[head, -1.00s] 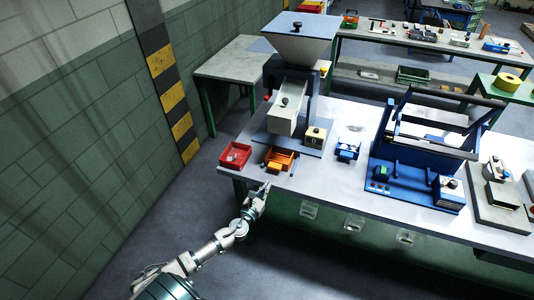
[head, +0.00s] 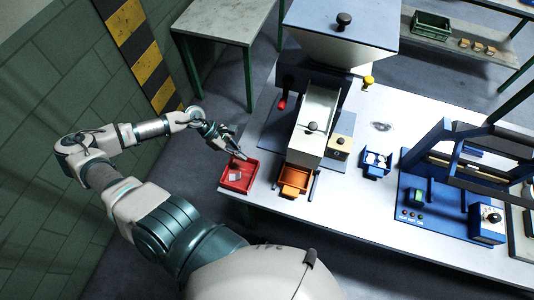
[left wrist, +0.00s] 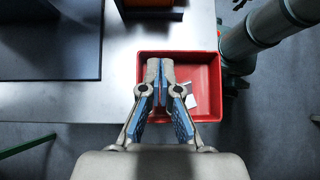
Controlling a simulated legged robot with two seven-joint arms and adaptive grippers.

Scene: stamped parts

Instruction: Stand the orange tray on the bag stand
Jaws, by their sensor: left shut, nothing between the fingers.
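The orange tray (head: 294,181) is on the table's front edge area, below the mouth of the metal chute. A sliver of it shows at the top of the left wrist view (left wrist: 148,3), beside a dark strip. I cannot tell which piece is the bag stand. My left gripper (head: 242,157) is shut and empty, over the red tray (head: 249,181), left of the orange tray. In the left wrist view its fingertips (left wrist: 160,62) meet above the red tray (left wrist: 208,57), which holds a small whitish piece. My right gripper is out of view.
A hopper (head: 340,28) with a metal chute (head: 318,112) stands behind the orange tray. A beige box (head: 338,150), a small blue tray (head: 376,163) and a blue frame machine (head: 425,205) stand to the right. Some tabletop (head: 345,205) at the front is clear.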

